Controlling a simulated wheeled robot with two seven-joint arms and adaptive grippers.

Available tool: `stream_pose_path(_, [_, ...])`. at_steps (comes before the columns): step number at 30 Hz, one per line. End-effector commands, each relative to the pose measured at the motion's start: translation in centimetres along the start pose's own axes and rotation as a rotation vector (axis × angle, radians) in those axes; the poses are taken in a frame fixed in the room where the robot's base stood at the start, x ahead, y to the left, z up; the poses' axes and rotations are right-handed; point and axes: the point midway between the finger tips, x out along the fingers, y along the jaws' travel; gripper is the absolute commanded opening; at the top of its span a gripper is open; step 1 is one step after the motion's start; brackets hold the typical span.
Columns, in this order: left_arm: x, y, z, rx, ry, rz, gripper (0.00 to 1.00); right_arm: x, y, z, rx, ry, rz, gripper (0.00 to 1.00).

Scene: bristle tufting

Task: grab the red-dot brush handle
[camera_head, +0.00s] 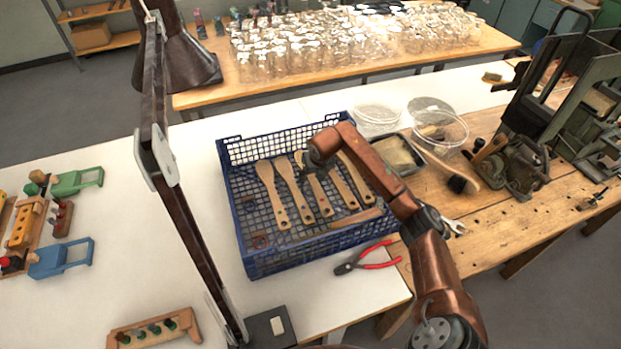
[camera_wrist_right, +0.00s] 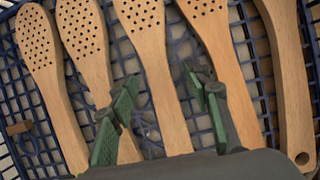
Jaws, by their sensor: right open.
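Several pale wooden brush handles lie side by side in a blue plastic crate (camera_head: 247,236). In the right wrist view my right gripper (camera_wrist_right: 163,82) is open, with green finger pads on either side of a middle handle (camera_wrist_right: 162,100). I cannot tell whether they touch it. My left gripper is not in view.
Red-handled pliers (camera_head: 368,260) lie in front of the crate. A desk lamp (camera_head: 165,150) rises left of it. Clear tubs (camera_head: 437,122) and a dark-bristled brush (camera_head: 455,180) are to the right.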

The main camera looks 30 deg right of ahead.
Motion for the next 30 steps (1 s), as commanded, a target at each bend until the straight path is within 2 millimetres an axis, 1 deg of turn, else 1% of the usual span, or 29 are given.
stream_pose_path(7, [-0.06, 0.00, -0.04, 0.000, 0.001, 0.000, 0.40, -0.13, -0.02, 0.04, 0.000, -0.001, 0.000, 0.45])
stream_pose_path(15, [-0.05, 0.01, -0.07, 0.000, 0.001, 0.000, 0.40, 0.17, -0.07, -0.11, -0.001, 0.000, -0.002, 0.45])
stream_pose_path(30, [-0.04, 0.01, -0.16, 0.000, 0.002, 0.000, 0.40, 0.25, -0.03, -0.19, 0.000, 0.002, -0.001, 0.10])
